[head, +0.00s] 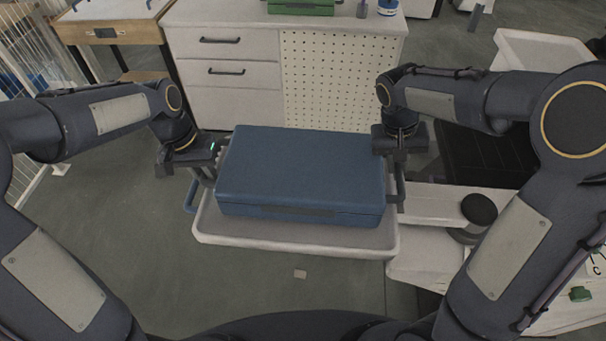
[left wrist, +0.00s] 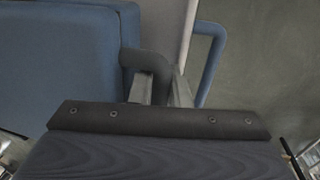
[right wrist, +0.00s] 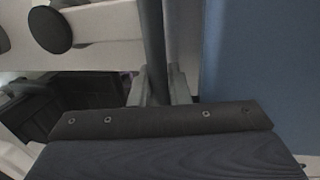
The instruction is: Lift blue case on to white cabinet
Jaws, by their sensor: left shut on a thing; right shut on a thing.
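The blue case (head: 300,170) is a closed, flat box with a dark strip on its front. It is over a pale tray (head: 290,243); I cannot tell whether it rests on it or hangs just above. My left gripper (head: 206,172) is shut on the case's dark left handle, which shows in the left wrist view (left wrist: 145,64). My right gripper (head: 398,182) is shut on the dark right handle, seen in the right wrist view (right wrist: 153,45). The white cabinet (head: 225,100) stands beyond the case, with drawers at left and a perforated panel at right.
A green box (head: 300,7), a grey object and a blue jar (head: 387,7) stand on the cabinet top. The tray has a blue side handle (head: 190,196). A white unit with a black round knob (head: 479,209) is close at right. Floor is open at left.

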